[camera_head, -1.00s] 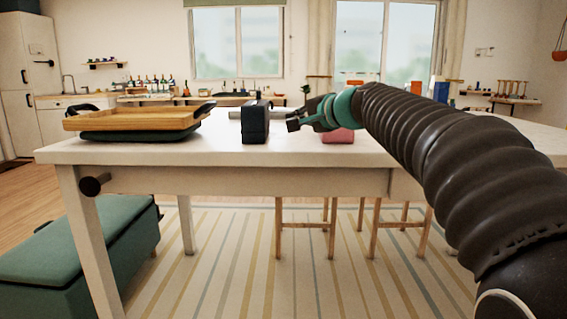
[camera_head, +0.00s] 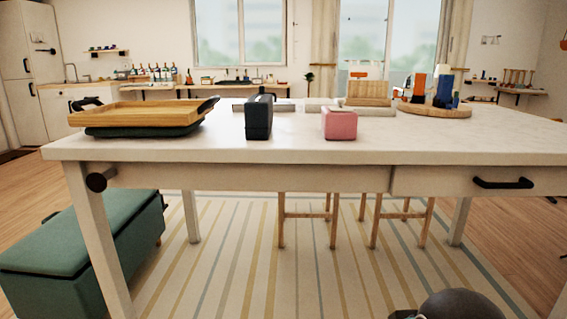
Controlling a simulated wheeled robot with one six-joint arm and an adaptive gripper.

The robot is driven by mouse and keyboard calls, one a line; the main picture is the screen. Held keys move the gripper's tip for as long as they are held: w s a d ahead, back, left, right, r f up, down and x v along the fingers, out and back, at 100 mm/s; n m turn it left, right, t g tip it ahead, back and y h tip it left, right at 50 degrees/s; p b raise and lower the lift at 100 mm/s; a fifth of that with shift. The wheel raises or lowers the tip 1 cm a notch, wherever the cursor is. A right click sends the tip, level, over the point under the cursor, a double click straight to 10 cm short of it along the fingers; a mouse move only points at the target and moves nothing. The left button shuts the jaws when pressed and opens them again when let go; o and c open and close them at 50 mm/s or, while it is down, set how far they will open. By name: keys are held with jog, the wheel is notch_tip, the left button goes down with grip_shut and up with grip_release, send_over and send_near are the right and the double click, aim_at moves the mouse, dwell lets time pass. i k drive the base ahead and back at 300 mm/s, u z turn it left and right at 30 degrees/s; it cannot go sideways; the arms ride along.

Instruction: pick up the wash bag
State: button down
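A dark, upright, box-shaped bag (camera_head: 258,120) with a small raised piece on top stands near the front edge of the white table. A pink, rounded block-shaped item (camera_head: 340,124) stands to its right, apart from it. I cannot tell for sure which of the two is the wash bag; the dark one looks more like a bag. My gripper is not in view; only a dark rounded part of my arm shows at the bottom right, well below the tabletop.
A wooden tray (camera_head: 135,112) on a dark base lies on the left of the white table (camera_head: 440,150). A round board (camera_head: 435,112) with bottles stands at the back right. The front right tabletop is clear. A green bench (camera_head: 90,240) stands at the lower left.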

aim_at(258, 109)
jog(key=z, duration=0.2)
jog(key=k, duration=0.3)
jog(key=u, duration=0.6)
jog(key=i, duration=0.5)
jog(key=u, duration=2.2)
jog(key=i, duration=1.45)
jog(key=z, duration=2.2)
